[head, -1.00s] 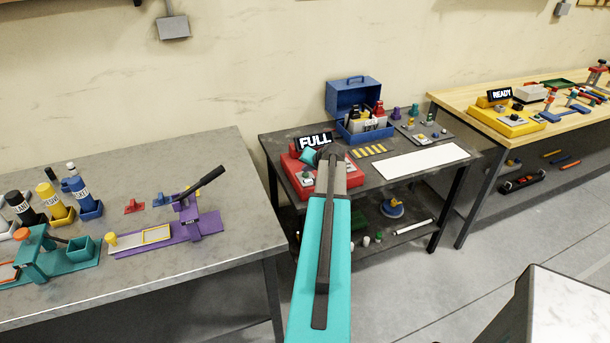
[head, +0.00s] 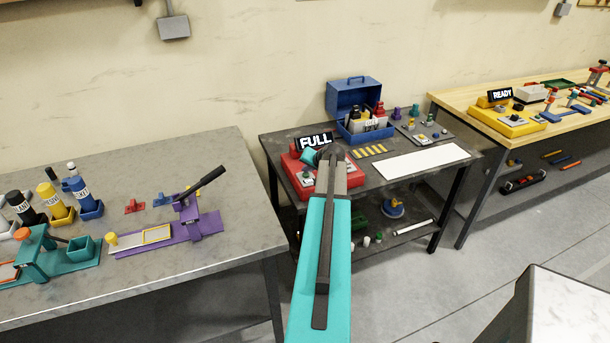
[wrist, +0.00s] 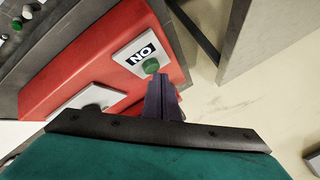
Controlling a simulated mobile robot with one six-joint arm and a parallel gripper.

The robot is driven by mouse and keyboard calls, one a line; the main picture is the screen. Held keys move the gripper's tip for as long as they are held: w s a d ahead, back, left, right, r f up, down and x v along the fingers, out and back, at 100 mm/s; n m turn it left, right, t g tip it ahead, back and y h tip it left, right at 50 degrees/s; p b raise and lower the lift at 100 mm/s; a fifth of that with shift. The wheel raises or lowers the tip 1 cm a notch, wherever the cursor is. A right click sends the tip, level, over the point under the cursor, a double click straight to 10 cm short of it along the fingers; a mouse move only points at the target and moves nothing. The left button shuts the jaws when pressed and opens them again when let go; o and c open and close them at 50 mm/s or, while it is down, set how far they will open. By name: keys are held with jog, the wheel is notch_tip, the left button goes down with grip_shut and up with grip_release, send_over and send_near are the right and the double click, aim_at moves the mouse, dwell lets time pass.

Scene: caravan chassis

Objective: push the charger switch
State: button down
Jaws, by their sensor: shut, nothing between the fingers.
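The charger is a red box (head: 293,175) on the dark middle table, with a lit display reading FULL (head: 314,141) at its back. In the wrist view the red box (wrist: 100,50) carries a pale plate (wrist: 128,64) with a green round button (wrist: 151,66). The plate's label looks like ON seen upside down. My gripper (wrist: 160,84) is shut and empty, its fingertips close beside the green button. I cannot tell whether they touch it. In the head view my arm and gripper (head: 328,158) cover part of the red box and hide the button.
A second pale plate (wrist: 88,101) is on the red box, partly hidden by my wrist. A blue toolbox (head: 352,98) stands behind it. A white sheet (head: 420,161) lies to the right. A grey table (head: 120,270) is left, a wooden bench (head: 465,108) right.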

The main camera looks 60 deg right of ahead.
aim_at(307, 175)
jog(key=shift+f, duration=0.25)
dwell(0.4)
jog(key=shift+s+f+b, duration=0.1)
jog(key=shift+f+b, duration=0.15)
jog(key=shift+b, duration=0.3)
jog(key=shift+r, duration=0.45)
dwell(0.4)
jog(key=shift+r+p, duration=1.3)
jog(key=shift+r, duration=1.7)
